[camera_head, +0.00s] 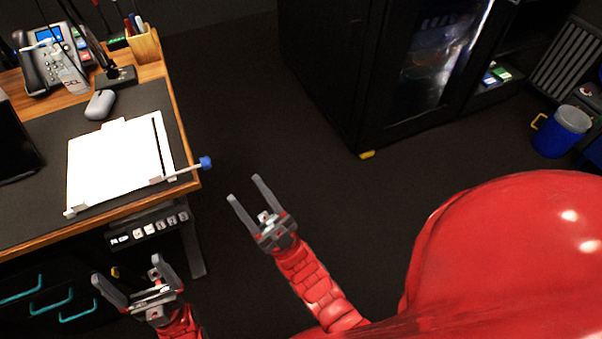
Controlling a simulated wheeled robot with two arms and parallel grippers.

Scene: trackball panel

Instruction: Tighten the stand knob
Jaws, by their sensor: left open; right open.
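A blue knob (205,162) sits at the end of a thin rod that sticks out past the right edge of the desk. My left gripper (127,268) is open and empty, below the desk's front edge in the picture and to the lower left of the knob. The knob is fully in view.
The desk (182,133) holds a grey mouse (100,104), a phone (50,65) and a pen holder (144,45). A panel with buttons (148,229) hangs under its front edge. Floor between desk and cabinet is clear.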

